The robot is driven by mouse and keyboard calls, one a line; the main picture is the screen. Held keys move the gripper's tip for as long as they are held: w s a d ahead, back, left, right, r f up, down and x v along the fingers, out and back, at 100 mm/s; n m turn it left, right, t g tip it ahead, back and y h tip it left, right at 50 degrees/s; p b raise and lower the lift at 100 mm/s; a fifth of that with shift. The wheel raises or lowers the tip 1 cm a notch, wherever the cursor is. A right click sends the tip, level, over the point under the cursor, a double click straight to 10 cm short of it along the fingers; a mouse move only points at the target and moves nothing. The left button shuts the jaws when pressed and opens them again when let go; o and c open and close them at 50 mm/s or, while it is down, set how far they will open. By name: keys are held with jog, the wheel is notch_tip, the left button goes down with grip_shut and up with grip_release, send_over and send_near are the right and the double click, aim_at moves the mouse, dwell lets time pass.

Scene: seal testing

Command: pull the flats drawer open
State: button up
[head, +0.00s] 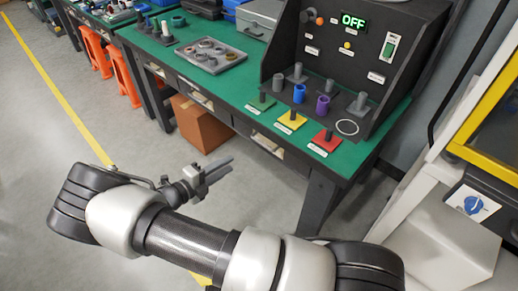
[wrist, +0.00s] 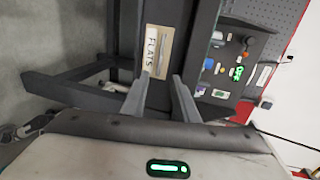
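In the wrist view the flats drawer shows a pale front plate (wrist: 153,48) with the word FLATS, turned on its side in the picture. My gripper (wrist: 160,75) is open there, its two grey fingers apart and pointing at the drawer front. Nothing is between the fingers, and I cannot tell the exact gap to the drawer. In the head view my gripper (head: 231,164) hangs in front of the green-topped bench, below its top edge. Several drawer fronts show under that edge, but their labels are too small to read.
The green bench (head: 222,99) carries a parts tray (head: 211,68) and a dark test panel (head: 335,75) with a lit OFF display. A cardboard box (head: 200,125) stands under the bench. A bench leg (head: 318,200) is right of my gripper.

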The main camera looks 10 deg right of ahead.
aim_at(262, 145)
jog(key=b+x, duration=0.2)
jog(key=x, duration=1.4)
jog(key=shift+w+d, duration=0.2)
jog(key=shift+d, duration=0.2)
grip_shut()
